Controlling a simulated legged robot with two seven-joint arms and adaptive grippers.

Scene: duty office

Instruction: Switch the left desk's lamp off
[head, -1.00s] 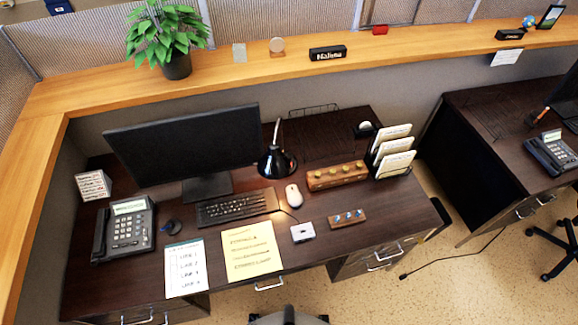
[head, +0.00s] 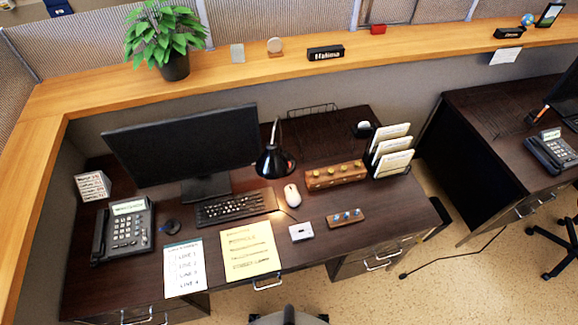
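The left desk (head: 225,298) is dark wood and fills the middle of the head view. A small white box (head: 302,232) with a dark mark on top lies near the front edge. A wooden block with several brass-coloured knobs (head: 336,175) stands right of the lamp. A smaller wooden block with blue-topped pieces (head: 346,218) lies in front of it. Neither of my grippers is in view.
A monitor (head: 185,145), keyboard (head: 235,207), mouse (head: 292,195), phone (head: 124,231), yellow sheet (head: 250,250) and white list (head: 185,269) occupy the left desk. A file rack (head: 391,150) stands at its right. A second desk (head: 485,125) is farther right, across a floor gap.

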